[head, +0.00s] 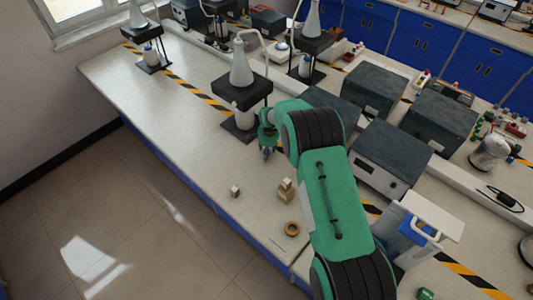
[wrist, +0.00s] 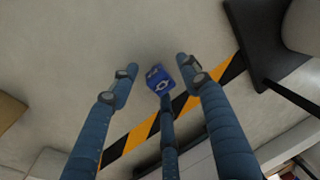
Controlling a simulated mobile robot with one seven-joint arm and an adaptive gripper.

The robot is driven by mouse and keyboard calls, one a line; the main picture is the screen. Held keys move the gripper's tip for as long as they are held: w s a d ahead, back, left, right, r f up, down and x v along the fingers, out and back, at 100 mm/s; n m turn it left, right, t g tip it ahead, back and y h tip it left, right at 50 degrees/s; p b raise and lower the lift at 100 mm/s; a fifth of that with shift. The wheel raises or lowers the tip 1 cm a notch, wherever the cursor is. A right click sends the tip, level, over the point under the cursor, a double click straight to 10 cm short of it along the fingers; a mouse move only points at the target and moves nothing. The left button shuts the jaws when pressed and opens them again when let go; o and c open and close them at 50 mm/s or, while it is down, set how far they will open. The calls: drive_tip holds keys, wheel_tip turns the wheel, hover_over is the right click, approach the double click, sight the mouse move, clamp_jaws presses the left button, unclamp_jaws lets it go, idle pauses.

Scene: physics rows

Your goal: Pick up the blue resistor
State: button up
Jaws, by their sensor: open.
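The blue resistor (wrist: 156,76) is a small blue block with a white symbol on its face. In the wrist view it lies on the pale bench top, close to the black and yellow tape. My gripper (wrist: 156,72) is open, with one finger on the left, one on the right and a third pointing at the block from below. The block shows between the fingertips; I cannot tell if any finger touches it. In the head view my gripper (head: 267,150) points down low over the bench, and the block cannot be made out there.
A black stand (head: 243,92) with a flask is just behind my gripper; its base (wrist: 250,42) shows in the wrist view. Small blocks (head: 235,191) (head: 285,190) and a brown ring (head: 292,228) lie nearer the front edge. Dark boxes (head: 378,158) stand to the right. The bench to the left is clear.

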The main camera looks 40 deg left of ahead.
idle(0.5)
drive_tip(key=c, duration=1.1)
drive_tip(key=shift+r, duration=0.15)
drive_tip(key=shift+r, duration=1.6)
drive_tip(key=s+d, duration=0.3)
drive_tip(key=d, duration=0.1)
drive_tip(key=s+d+r, duration=0.1)
drive_tip(key=s+d, duration=0.2)
drive_tip(key=d, duration=0.1)
drive_tip(key=s+d+b, duration=0.1)
drive_tip(key=s+d, duration=0.3)
drive_tip(key=shift+d+r, duration=0.25)
drive_tip(key=shift+d, duration=0.05)
